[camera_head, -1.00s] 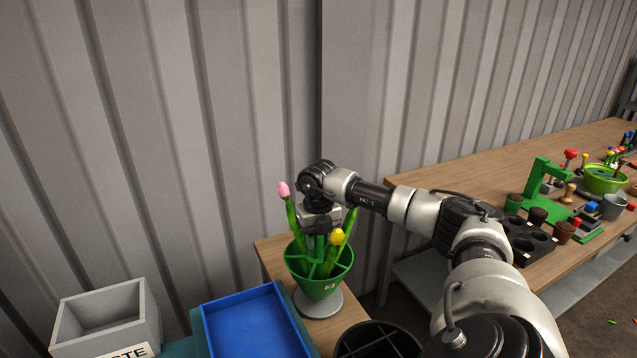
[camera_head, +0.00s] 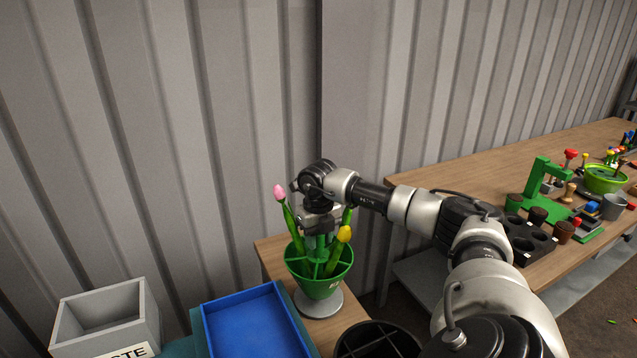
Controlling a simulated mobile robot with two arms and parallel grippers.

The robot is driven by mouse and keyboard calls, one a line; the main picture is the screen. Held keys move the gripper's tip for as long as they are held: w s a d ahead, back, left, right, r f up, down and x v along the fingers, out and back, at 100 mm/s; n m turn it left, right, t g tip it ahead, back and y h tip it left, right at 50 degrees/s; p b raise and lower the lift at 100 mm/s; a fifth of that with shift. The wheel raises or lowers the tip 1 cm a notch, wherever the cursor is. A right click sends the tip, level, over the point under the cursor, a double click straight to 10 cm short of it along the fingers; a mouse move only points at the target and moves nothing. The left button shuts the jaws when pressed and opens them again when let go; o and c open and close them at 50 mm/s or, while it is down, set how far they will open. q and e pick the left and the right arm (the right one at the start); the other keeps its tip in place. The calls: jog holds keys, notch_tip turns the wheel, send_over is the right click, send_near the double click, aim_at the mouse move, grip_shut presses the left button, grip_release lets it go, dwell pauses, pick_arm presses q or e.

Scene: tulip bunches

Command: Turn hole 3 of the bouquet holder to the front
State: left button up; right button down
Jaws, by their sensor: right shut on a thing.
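The green bouquet holder (camera_head: 318,287) is a cone with several compartments on a round grey base (camera_head: 318,303). A small white mark, too blurred to read now, is on its front wall, right of centre. A pink tulip (camera_head: 279,193) leans out on the left and a yellow tulip (camera_head: 344,234) on the right. A further green stem stands behind the yellow one. My right gripper (camera_head: 319,232) points down over the holder's middle, shut on its green central post; the fingertips are partly hidden. My left gripper is not in view.
A blue tray (camera_head: 255,320) and a grey labelled box (camera_head: 107,315) stand to the left. A black round bin (camera_head: 378,341) is at front right. A wooden table (camera_head: 480,170) with a green stand (camera_head: 545,180) and pots is farther right. A corrugated wall is close behind.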

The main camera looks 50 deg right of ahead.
jog(key=c, duration=0.8)
grip_release()
jog(key=shift+o, duration=0.2)
jog(key=shift+r, duration=0.1)
notch_tip(320, 180, up, 11)
jog(key=shift+f+b, duration=0.1)
jog(key=shift+b, duration=0.4)
